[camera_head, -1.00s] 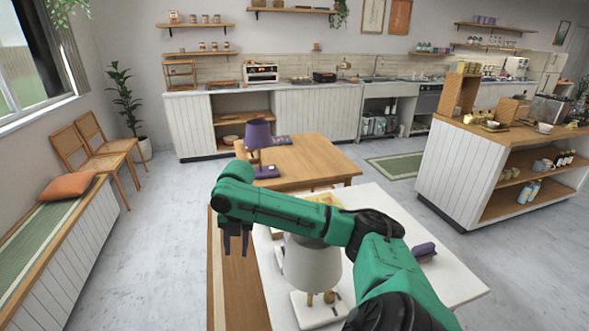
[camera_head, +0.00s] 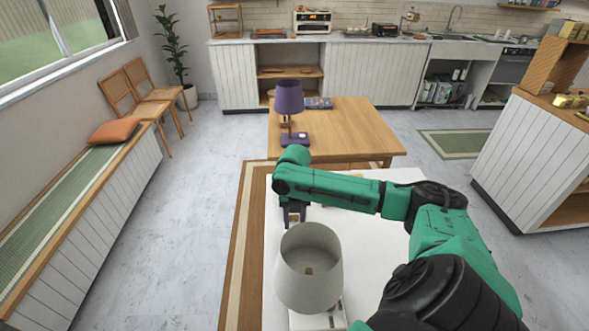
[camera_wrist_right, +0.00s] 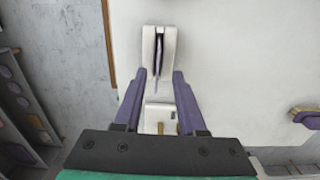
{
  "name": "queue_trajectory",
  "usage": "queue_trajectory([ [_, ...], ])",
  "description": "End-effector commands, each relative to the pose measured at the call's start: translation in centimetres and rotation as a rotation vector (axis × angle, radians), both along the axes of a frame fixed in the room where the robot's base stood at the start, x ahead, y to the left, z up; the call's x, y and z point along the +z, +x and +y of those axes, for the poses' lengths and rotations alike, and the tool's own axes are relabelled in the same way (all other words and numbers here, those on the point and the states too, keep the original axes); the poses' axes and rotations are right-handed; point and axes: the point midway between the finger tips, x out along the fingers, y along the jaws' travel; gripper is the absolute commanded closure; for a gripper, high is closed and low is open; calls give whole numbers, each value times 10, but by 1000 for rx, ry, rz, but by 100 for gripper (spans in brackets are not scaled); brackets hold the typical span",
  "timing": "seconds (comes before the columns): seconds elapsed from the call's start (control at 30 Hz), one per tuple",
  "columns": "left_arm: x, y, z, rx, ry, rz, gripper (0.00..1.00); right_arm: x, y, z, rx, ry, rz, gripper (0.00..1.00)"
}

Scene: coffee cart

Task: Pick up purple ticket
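In the right wrist view a thin purple ticket (camera_wrist_right: 158,56) stands in the slot of a white holder (camera_wrist_right: 167,36) on the white table. My right gripper (camera_wrist_right: 160,74) is open and empty. Its two purple fingers are spread, with the holder and ticket lying at and beyond the fingertips. It is not clear whether they touch. In the head view my right gripper (camera_head: 294,215) hangs over the white table behind a grey-white lamp (camera_head: 309,275). The holder and ticket cannot be made out there. My left gripper is not in view.
The white table (camera_head: 360,262) carries the lamp close to my arm. A purple-topped brush-like object (camera_wrist_right: 305,115) lies at the right in the wrist view. Beyond stands a wooden table (camera_head: 350,135) with a purple lamp (camera_head: 289,98). A bench (camera_head: 75,215) runs along the left.

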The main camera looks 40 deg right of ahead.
Motion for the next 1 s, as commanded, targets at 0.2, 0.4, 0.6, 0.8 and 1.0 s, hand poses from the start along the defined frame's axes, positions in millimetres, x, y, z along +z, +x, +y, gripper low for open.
queue_trajectory([
  [0.2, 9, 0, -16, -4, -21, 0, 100, -39, 0, 3, 0, 3, 3, 60],
  [0.4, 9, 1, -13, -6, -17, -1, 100, -47, 0, 2, 2, -1, 1, 60],
  [0.6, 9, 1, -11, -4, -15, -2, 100, -47, 0, 2, 2, -1, 1, 100],
  [0.8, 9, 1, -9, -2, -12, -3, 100, -47, 0, 2, 2, -1, 1, 100],
  [1.0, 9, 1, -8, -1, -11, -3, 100, -43, 1, 2, 1, -1, -1, 100],
])
